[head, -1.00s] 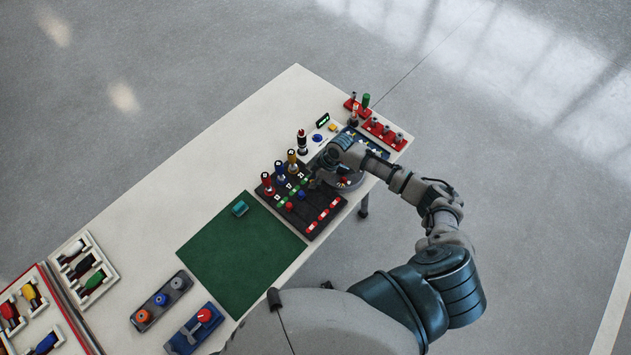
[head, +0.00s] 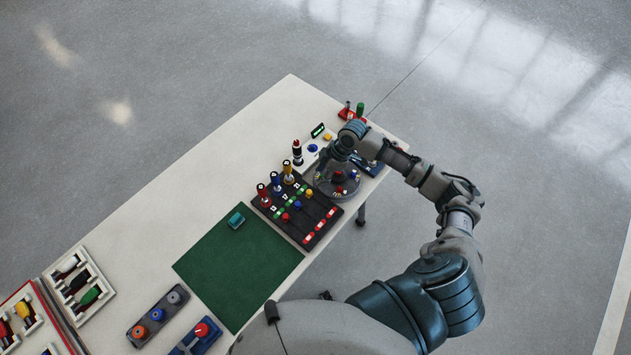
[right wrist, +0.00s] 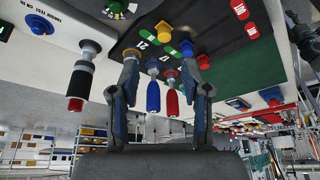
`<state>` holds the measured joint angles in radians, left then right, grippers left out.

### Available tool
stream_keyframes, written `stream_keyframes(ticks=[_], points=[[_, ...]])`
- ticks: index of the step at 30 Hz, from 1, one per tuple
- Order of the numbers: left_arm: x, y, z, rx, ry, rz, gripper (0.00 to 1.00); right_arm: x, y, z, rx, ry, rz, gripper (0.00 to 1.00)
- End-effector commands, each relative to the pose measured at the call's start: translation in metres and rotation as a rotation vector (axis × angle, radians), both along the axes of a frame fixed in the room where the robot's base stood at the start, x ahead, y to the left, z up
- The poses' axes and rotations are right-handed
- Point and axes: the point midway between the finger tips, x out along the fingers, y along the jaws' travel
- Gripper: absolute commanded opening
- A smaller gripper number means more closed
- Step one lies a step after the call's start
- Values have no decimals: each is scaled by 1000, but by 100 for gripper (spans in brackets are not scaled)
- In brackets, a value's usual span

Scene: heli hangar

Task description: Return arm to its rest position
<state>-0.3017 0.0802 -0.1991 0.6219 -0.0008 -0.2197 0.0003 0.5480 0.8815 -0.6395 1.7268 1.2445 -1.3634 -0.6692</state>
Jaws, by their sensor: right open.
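My right arm reaches in from the lower right in the head view. My right gripper (head: 326,162) is over the far right part of the table, beside the black board (head: 292,222) and partly over a round grey tray (head: 350,190). In the right wrist view my right gripper (right wrist: 162,68) has its two fingers apart, with nothing held between them. A blue handle (right wrist: 153,96) and a red handle (right wrist: 172,102) show behind the gap, apart from the fingers as far as I can tell. My left gripper is not in view.
The white table (head: 200,180) carries a green mat (head: 215,270), a teal block (head: 236,221), a black-and-red tool (head: 297,152) and a blue base with a red knob (head: 202,330). A tool case (head: 95,305) lies at lower left. Floor right of the table is clear.

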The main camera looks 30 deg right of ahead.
Motion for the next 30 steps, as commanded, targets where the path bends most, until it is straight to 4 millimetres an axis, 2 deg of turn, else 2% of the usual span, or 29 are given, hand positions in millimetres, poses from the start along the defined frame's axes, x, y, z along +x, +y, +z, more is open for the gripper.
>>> stream_keyframes(ticks=[6, 22, 26, 29, 30], points=[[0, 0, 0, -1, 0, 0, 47, -2, -5, 14, -1, 0, 0, 47], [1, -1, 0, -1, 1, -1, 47, -3, -3, 12, -1, 1, 0, 47], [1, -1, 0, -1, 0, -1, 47, -20, 21, -8, 0, 13, 5, 47], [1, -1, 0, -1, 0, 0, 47, -53, 61, -38, 4, 22, -19, 47], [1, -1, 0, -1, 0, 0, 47, -69, 78, -49, 8, 23, -46, 47]])
